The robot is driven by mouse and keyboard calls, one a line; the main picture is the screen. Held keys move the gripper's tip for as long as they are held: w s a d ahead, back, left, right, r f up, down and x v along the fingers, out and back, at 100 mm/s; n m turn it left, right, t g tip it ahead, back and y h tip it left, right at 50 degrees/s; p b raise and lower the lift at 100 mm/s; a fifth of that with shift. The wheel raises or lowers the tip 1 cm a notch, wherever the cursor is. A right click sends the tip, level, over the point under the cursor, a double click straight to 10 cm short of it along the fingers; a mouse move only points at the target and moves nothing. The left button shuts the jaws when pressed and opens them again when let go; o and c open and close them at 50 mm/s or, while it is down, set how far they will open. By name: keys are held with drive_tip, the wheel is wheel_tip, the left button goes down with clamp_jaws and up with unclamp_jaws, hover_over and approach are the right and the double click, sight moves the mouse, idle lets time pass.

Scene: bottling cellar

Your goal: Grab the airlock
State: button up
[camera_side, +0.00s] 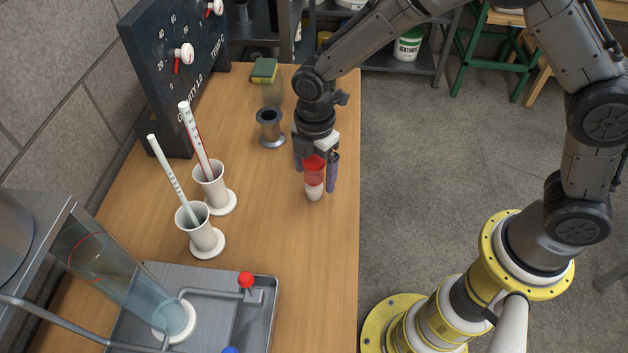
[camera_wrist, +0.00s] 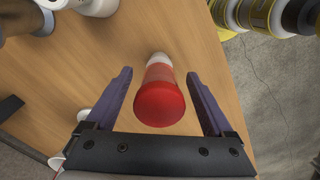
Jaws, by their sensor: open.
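The airlock (camera_side: 314,177) has a red upper part and a white lower end. It stands on the wooden bench near its right edge in the side view. In the wrist view the airlock (camera_wrist: 160,98) shows its red top toward me, between the two purple fingers. My gripper (camera_side: 316,181) is directly above it and points down, with the fingers on either side of its red part. In the wrist view my gripper (camera_wrist: 161,103) is open, and a gap shows between each finger and the airlock.
Two white holders (camera_side: 213,187) (camera_side: 201,231) with leaning white sticks stand left of the airlock. A metal tray (camera_side: 262,318) with a glass cylinder (camera_side: 120,275) is at front left. The bench's right edge is close.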

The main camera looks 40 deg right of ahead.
drive_tip(key=shift+f, duration=1.1)
clamp_jaws()
drive_tip(key=shift+r, duration=0.15)
